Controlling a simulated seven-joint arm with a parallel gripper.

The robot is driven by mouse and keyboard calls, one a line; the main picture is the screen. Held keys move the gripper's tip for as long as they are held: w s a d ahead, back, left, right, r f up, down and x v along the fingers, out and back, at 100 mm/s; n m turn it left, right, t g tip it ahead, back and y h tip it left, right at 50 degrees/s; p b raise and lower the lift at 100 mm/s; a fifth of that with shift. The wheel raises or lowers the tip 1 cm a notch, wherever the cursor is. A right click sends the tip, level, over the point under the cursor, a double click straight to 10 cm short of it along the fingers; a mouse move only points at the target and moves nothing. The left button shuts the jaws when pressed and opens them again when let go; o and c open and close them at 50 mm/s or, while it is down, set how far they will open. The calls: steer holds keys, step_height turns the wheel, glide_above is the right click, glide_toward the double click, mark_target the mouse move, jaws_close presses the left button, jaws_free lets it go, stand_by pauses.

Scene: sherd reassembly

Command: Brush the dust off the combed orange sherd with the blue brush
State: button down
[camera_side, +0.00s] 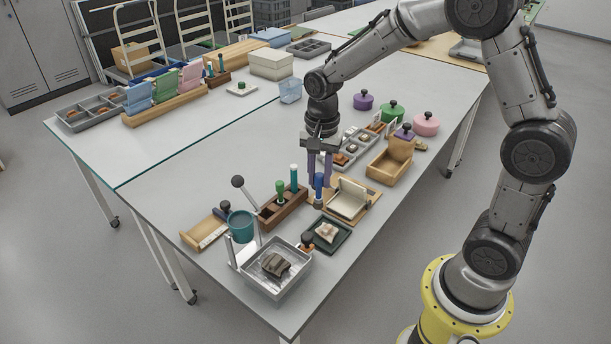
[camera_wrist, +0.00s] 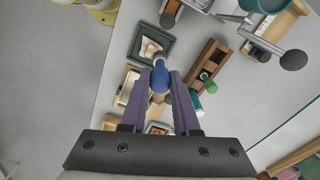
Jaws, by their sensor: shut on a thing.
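My gripper (camera_side: 319,178) is shut on the blue brush (camera_side: 318,187), which hangs upright between the purple fingers. In the wrist view the blue brush (camera_wrist: 160,80) sits between the fingertips (camera_wrist: 161,76), its lower end pointing away from the camera. A dark green tray (camera_side: 345,243) in front of the gripper holds one pale, dusty-looking sherd (camera_side: 327,232). The brush appears above the table, apart from the sherd.
A wooden rack (camera_side: 271,216) with a green and a teal handle stands left of the gripper. A metal tray (camera_side: 289,286) with a dark sherd is at the front. A wooden frame with a pale panel (camera_side: 346,199) stands close right. Sectioned trays (camera_side: 345,150) lie behind.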

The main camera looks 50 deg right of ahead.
steer(key=s+d+f+m, duration=0.1)
steer(key=d+f, duration=0.3)
steer(key=f, duration=0.3)
steer(key=shift+s+d, duration=0.15)
stand_by(0.3)
steer(key=shift+f, duration=1)
stand_by(0.7)
steer(key=a, duration=0.3)
steer(key=shift+a, duration=0.3)
stand_by(4.0)
steer(key=shift+r, duration=0.1)
